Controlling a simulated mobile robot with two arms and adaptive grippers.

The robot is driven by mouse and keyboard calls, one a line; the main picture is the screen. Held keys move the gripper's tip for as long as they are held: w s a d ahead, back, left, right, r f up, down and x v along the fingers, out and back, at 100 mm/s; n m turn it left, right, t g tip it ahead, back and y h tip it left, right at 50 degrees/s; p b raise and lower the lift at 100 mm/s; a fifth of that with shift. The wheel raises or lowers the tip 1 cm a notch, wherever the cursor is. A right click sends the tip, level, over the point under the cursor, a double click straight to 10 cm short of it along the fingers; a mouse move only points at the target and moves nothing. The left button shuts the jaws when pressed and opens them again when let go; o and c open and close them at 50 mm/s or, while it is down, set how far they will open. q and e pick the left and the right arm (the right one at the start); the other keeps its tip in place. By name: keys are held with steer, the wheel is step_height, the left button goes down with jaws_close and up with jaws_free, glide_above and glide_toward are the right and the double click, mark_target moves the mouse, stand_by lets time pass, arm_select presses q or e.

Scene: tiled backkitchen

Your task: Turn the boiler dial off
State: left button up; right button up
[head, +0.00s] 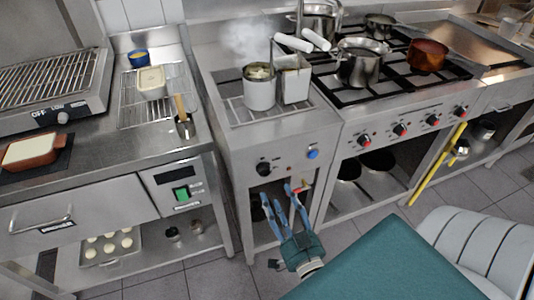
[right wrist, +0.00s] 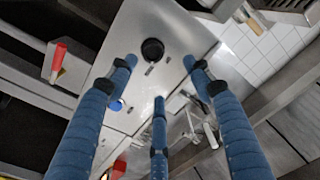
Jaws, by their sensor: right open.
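The boiler (head: 285,140) is a steel unit left of the stove, with steam rising above its top. Its black round dial (head: 263,168) is on the left of the front panel, and a blue knob (head: 312,154) is on the right. My right gripper (head: 284,197) is open and empty, its blue fingers in front of the boiler, below the panel. In the right wrist view the black dial (right wrist: 152,50) shows beyond the fingers, between the two outer ones and apart from them. The blue knob there (right wrist: 117,105) is partly hidden by a finger. My left gripper is not in view.
The stove (head: 400,128) with pots and red-marked knobs is to the right. A counter with a green switch (head: 182,193) is to the left. A small red-handled tap (head: 304,186) is close to my right fingers.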

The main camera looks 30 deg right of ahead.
mark_target(266, 173)
steer(key=shift+g, duration=0.3)
steer(key=b+x, duration=0.1)
steer(key=x, duration=0.5)
steer(key=b+x, duration=0.1)
steer(key=x, duration=0.2)
steer(key=shift+w+d+f+b, duration=0.1)
steer(key=shift+d+f+b, duration=0.25)
steer(key=shift+d+f, duration=0.05)
steer(key=shift+w+d+r, duration=0.1)
steer(key=shift+w, duration=0.45)
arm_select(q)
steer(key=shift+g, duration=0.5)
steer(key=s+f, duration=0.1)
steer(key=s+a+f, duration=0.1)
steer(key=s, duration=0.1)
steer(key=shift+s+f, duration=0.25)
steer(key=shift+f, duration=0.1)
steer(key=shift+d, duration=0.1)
arm_select(e)
steer(key=c, duration=1.1)
